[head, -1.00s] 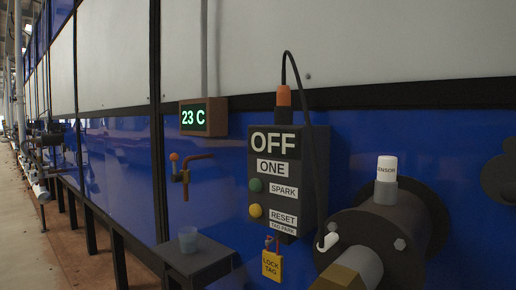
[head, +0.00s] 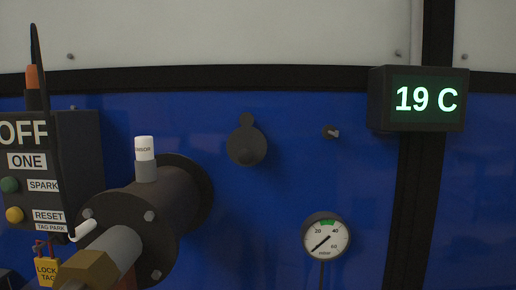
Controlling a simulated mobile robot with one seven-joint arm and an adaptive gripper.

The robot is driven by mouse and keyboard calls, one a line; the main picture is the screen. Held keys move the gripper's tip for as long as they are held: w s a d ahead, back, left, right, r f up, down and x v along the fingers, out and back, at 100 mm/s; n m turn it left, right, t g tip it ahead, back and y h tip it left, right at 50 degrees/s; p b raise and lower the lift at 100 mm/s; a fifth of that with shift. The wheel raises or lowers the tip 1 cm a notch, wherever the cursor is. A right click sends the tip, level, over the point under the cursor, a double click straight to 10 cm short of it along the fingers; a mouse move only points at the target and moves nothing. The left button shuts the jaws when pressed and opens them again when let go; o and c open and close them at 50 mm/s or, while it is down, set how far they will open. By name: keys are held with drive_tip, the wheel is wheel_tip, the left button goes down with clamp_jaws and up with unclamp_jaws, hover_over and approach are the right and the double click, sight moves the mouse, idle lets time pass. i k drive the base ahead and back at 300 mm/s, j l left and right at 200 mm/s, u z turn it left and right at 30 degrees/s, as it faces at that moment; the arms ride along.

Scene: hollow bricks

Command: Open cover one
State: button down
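A round dark cover (head: 247,147) with a small knob-like lug at its top lies against the blue wall, just right of the burner; it may be cover one, but it bears no readable label. It hangs straight down, and whatever is behind it is hidden. A small metal peg (head: 332,133) sticks out of the wall to its right. The control box (head: 72,150) at the left reads OFF and ONE. My gripper is not in view.
The burner (head: 140,225), with a white-capped sensor (head: 145,155) on top, juts out at the lower left. A yellow lock tag (head: 47,271) hangs below the box. A mbar gauge (head: 326,238) and a 19 C display (head: 424,98) are at the right.

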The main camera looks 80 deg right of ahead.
sight(247, 146)
drive_tip(key=k, duration=0.9)
drive_tip(key=k+z, duration=0.1)
drive_tip(key=z, duration=0.8)
drive_tip(key=k+l+z, duration=0.1)
drive_tip(key=z, duration=0.35)
drive_tip(key=j+z, duration=0.2)
drive_tip(key=z, duration=0.15)
drive_tip(key=j+z, duration=0.15)
drive_tip(key=z, duration=0.15)
drive_tip(key=j+z, duration=0.2)
drive_tip(key=z, duration=0.15)
drive_tip(key=j, duration=0.6)
drive_tip(key=k+j, duration=0.15)
drive_tip(key=j, duration=0.4)
drive_tip(key=k, duration=0.3)
drive_tip(key=i+l+u, duration=0.1)
